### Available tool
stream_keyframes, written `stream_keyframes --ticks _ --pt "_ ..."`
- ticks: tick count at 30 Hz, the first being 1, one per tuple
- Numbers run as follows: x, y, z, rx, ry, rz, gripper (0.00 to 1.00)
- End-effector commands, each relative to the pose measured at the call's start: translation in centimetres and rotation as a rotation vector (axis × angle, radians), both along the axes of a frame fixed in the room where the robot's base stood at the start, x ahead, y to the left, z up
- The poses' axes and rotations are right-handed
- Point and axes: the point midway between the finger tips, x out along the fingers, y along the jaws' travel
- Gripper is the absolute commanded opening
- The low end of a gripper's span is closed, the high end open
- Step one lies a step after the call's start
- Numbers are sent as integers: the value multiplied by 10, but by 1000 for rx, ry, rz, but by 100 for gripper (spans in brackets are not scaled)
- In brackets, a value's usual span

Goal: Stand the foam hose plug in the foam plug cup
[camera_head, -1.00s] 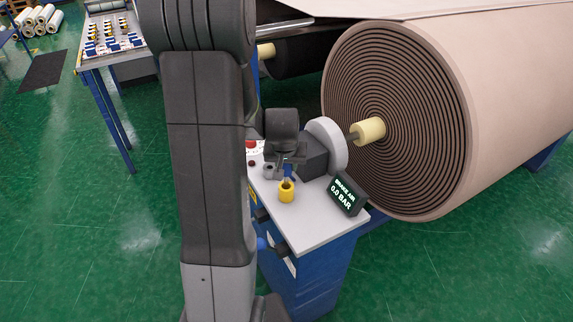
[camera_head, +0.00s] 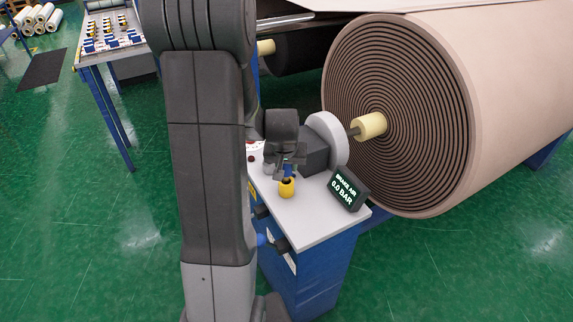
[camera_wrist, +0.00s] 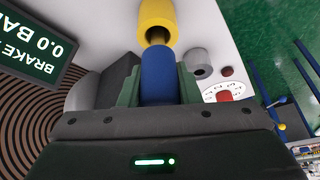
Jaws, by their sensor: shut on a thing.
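The blue foam hose plug (camera_wrist: 158,78) is clamped between the two green-grey fingers of my gripper (camera_wrist: 158,88). In the head view the plug (camera_head: 288,171) shows just below my gripper (camera_head: 287,163). The yellow foam plug cup (camera_head: 287,189) stands upright on the grey top of the blue cabinet. In the wrist view the cup (camera_wrist: 157,22) lies straight beyond the plug, with part of its dark opening visible by the plug's end. The plug's lower end is at the cup's mouth; I cannot tell whether it is inside the rim.
A black display reading 0.0 BAR (camera_head: 347,189) stands to the right of the cup. A small grey cylinder (camera_wrist: 201,62) and a red button (camera_wrist: 224,91) are near the plug. The large wound roll (camera_head: 375,100) is behind. The cabinet top (camera_head: 308,205) is clear in front.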

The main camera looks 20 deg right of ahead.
Motion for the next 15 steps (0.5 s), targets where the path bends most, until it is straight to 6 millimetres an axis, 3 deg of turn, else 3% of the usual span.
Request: stream_keyframes --ticks 15 --pt "0 0 -14 0 0 0 4"
